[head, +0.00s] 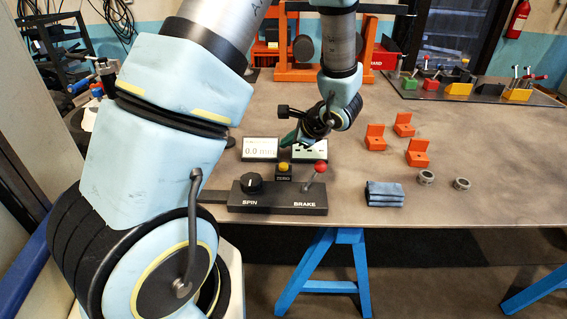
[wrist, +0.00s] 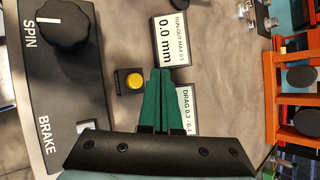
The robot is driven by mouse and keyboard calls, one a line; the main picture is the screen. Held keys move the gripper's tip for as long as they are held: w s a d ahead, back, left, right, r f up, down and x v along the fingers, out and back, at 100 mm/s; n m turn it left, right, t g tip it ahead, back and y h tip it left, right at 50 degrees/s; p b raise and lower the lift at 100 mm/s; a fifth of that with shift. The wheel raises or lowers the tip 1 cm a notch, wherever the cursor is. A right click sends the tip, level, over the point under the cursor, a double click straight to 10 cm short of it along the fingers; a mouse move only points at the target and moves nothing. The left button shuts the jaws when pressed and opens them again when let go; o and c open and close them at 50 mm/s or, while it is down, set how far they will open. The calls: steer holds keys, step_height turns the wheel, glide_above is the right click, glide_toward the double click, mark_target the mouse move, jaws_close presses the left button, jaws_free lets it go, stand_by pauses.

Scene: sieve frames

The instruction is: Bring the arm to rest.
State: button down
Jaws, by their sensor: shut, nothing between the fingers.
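The arm stretches from the lower left, bends at the top, and comes down to the gripper.
The control panel (head: 278,209) has a SPIN knob (head: 252,183) and a red-topped BRAKE lever (head: 321,168). Orange brackets (head: 417,159), a folded blue cloth (head: 384,200) and metal rings (head: 426,177) lie to the right. An orange frame (head: 298,72) stands behind. The right front table (head: 508,203) is clear.

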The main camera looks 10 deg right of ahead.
steer(key=s+a+r+n+g, duration=0.1)
steer(key=a+n, duration=0.1)
steer(key=a, duration=0.1)
steer(key=s+a+r+n+g, duration=0.1)
steer(key=s+a+n+g, duration=0.1)
steer(key=a, duration=0.2)
steer(key=s+a+n+g, duration=0.1)
steer(key=s+a+n, duration=0.1)
steer(key=a+n, duration=0.1)
steer(key=shift+s+a+r+g, duration=0.1)
steer(key=shift+a+r+g, duration=0.3)
steer(key=shift+a, duration=0.35)
steer(key=s+a+r+n+g+h, duration=0.1)
steer(key=s+a+r+n+h, duration=0.4)
steer(key=n, duration=0.7)
steer(key=shift+s+a+n, duration=0.3)
steer(key=shift+s+a, duration=0.05)
steer(key=shift+s, duration=0.85)
